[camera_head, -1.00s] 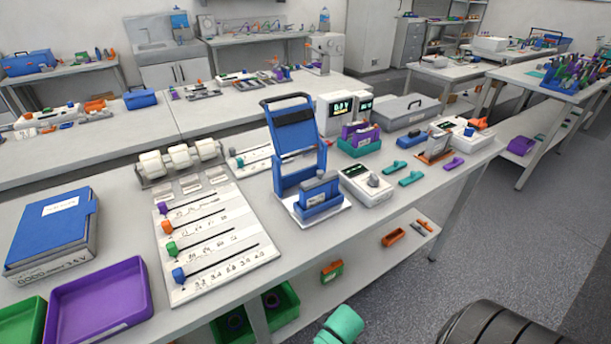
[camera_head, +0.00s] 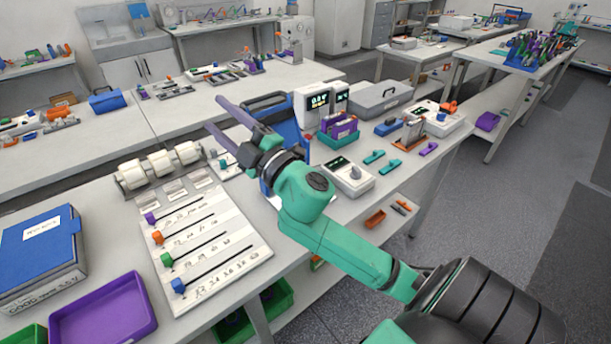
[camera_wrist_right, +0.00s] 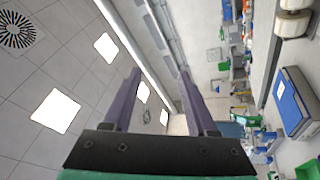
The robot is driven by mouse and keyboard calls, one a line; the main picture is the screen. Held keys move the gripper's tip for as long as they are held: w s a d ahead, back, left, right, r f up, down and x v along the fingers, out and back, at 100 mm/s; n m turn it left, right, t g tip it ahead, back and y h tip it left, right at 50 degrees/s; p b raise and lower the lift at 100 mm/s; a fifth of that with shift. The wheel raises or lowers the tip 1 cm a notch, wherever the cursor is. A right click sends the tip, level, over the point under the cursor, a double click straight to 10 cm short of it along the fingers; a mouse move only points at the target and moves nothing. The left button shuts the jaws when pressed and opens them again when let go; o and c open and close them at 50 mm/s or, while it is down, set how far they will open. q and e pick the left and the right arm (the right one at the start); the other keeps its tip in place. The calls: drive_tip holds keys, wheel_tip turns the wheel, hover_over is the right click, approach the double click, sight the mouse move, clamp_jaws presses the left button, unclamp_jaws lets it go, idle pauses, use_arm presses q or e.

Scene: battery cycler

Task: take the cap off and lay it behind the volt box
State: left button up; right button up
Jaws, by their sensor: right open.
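The volt box (camera_head: 311,106), a white box with a lit display, stands toward the back of the table, right of my right gripper. I cannot pick out a cap with certainty. My right gripper (camera_head: 213,112) is open and empty, raised above the table with its fingers pointing up and left. Its open fingers also show in the right wrist view (camera_wrist_right: 159,74), facing the ceiling and far wall. The blue stand with the raised frame (camera_head: 291,132) is largely hidden behind my right gripper and wrist. My left gripper is out of view.
A white slider board (camera_head: 247,250), white rollers (camera_head: 158,169), a blue binder box (camera_head: 40,255) and a purple tray (camera_head: 150,318) lie to the left. A small white meter (camera_head: 358,183), a purple-and-green rack (camera_head: 338,142) and a grey case (camera_head: 372,105) are at right.

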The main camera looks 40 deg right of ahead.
drive_tip(key=s+a+r+n+g+y, duration=0.2)
drive_tip(key=a+n+g+y, duration=0.7)
drive_tip(key=n, duration=0.8)
drive_tip(key=d+f+n+g+h, duration=0.4)
drive_tip(key=d+f+h, duration=0.1)
drive_tip(key=f, duration=0.3)
drive_tip(key=s+d+f+m+g+h, duration=0.15)
drive_tip(key=d+h, duration=0.35)
drive_tip(key=d, duration=0.6)
drive_tip(key=s+d+m+g+h, duration=0.25)
drive_tip(key=d+h, duration=0.25)
drive_tip(key=d, duration=0.6)
drive_tip(key=p+x, duration=0.1)
drive_tip(key=x, duration=0.3)
drive_tip(key=p+x, duration=0.2)
drive_tip(key=x, duration=0.3)
drive_tip(key=p+x, duration=0.2)
drive_tip(key=x, duration=0.2)
drive_tip(key=shift+s+a+f, duration=0.2)
drive_tip(key=shift+a+f, duration=0.05)
drive_tip(key=shift+f, duration=0.1)
drive_tip(key=shift+w+f, duration=0.15)
drive_tip(key=shift+f, duration=0.15)
clamp_jaws()
